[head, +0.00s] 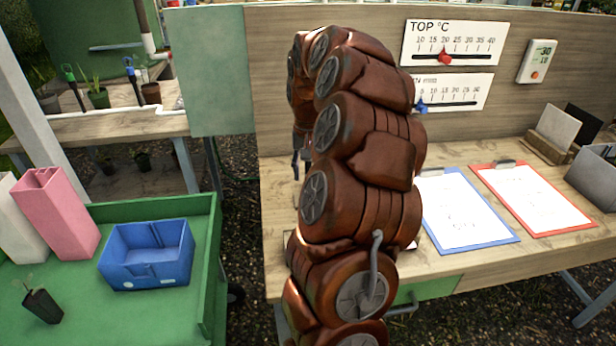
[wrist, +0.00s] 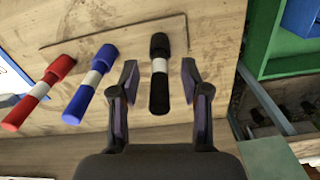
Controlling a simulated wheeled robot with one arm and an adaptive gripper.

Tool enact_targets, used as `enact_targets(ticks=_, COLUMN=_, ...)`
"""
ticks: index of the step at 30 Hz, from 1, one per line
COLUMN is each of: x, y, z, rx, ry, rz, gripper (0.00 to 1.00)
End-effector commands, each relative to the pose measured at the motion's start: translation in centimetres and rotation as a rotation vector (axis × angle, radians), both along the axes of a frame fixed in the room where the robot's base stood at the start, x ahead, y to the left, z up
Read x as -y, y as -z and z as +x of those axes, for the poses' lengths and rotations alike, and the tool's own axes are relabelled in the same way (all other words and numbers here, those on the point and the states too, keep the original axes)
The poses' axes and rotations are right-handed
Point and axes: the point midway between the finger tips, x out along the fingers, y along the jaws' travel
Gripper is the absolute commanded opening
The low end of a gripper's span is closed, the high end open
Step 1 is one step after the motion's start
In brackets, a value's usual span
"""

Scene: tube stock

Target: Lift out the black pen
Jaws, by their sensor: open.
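The black pen (wrist: 159,85), with a white band near its upper end, shows in the wrist view between the fingers of my gripper (wrist: 160,72). The fingers are open, one on each side of the pen, with a visible gap on both sides. A blue pen (wrist: 84,98) and a red pen (wrist: 30,106), each with a white band, are to its left. All three are at a flat wooden piece (wrist: 110,40) on the bench. In the head view my arm hides the pens.
The wooden bench (head: 450,262) carries a blue clipboard (head: 455,250), a red clipboard (head: 560,234) and a grey box (head: 597,180). At left a green cart (head: 205,235) holds a blue bin (head: 147,272), a pink container (head: 58,215) and a small potted plant (head: 43,306).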

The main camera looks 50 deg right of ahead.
Motion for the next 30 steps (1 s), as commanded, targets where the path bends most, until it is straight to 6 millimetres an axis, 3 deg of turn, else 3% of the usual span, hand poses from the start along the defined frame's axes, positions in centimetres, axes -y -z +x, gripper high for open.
enact_targets(ticks=6, x=0.03, y=0.03, z=0.00, rx=0.001, ry=0.001, rz=-0.001, gripper=0.45)
enact_targets(ticks=19, x=0.03, y=-0.01, z=0.01, rx=0.001, ry=0.000, rz=-0.001, gripper=0.00)
enact_targets(ticks=30, x=0.09, y=-0.49, z=0.01, rx=0.001, ry=0.002, rz=-0.002, gripper=0.00)
